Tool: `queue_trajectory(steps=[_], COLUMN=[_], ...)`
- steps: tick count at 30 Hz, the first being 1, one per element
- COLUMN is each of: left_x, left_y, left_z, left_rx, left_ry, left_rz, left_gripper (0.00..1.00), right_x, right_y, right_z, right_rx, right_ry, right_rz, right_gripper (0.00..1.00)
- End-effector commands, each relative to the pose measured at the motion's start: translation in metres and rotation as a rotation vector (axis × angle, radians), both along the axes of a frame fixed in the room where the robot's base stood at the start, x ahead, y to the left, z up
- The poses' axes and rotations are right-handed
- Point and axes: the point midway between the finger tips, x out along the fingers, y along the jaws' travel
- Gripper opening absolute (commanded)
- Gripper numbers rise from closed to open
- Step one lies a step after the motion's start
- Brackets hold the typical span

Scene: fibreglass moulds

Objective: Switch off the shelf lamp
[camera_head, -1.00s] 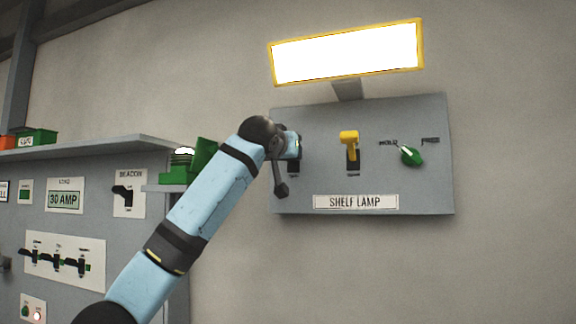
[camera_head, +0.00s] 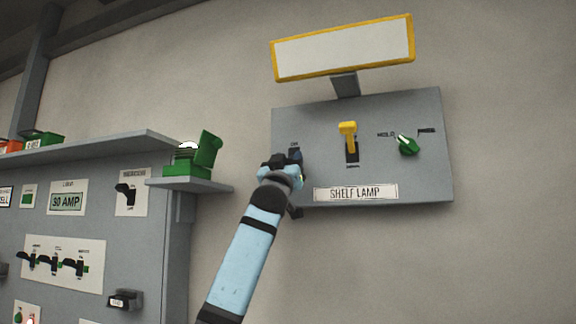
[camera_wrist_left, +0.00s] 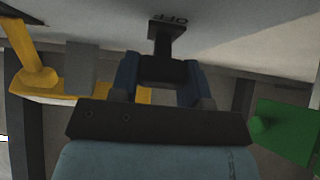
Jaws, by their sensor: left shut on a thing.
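The shelf lamp (camera_head: 343,48), a yellow-framed rectangle above the grey switch panel (camera_head: 400,118), is grey and unlit. The panel carries a "SHELF LAMP" label (camera_head: 356,192). A dark lever switch sits at the panel's left side, mostly hidden by my gripper in the head view. In the left wrist view, the black lever (camera_wrist_left: 166,42) stands beside an upside-down "OFF" marking. My left gripper (camera_head: 297,160) is at this switch; its blue fingers (camera_wrist_left: 162,78) are shut on the lever. My right gripper is out of view.
A yellow lever (camera_head: 348,137) and a green knob (camera_head: 407,146) share the panel. At left, a small shelf (camera_head: 210,187) holds a green box (camera_head: 187,160) close to my arm. Several other switches sit on the grey cabinet (camera_head: 145,235). The wall at right is clear.

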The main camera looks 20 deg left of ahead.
Motion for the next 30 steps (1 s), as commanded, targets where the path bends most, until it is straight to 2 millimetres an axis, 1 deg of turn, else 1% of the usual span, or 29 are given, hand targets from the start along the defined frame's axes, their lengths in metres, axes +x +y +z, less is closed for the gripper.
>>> queue_trajectory(steps=[1,7,21,22,23,24,25,30], left_x=[0.0013,0.0021,0.0021,0.002,0.002,0.002,0.0019,0.0019], left_y=[-0.0004,-0.0004,-0.0001,-0.0001,0.0,0.0,-0.0001,0.0], left_z=[-0.0035,-0.0043,-0.0037,-0.0036,-0.0036,-0.0036,-0.0036,-0.0034], left_rx=[-0.003,-0.002,-0.003,-0.003,-0.003,-0.003,-0.003,-0.003], left_ry=[-0.015,-0.062,-0.075,-0.075,-0.075,-0.075,-0.075,-0.075], left_rz=[-0.001,0.0,-0.001,-0.001,-0.001,-0.001,-0.001,-0.001], left_gripper=[0.19,0.19,0.19,0.47,0.54,0.63,0.68,0.68], right_x=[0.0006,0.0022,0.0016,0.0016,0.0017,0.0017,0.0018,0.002], right_y=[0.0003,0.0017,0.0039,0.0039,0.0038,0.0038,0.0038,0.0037], right_z=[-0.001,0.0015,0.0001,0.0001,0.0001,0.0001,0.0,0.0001], right_rx=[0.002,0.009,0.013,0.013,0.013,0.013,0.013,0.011], right_ry=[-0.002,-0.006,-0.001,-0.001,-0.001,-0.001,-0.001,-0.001], right_rz=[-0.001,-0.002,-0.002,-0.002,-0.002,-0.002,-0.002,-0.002], right_gripper=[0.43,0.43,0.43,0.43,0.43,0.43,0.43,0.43])
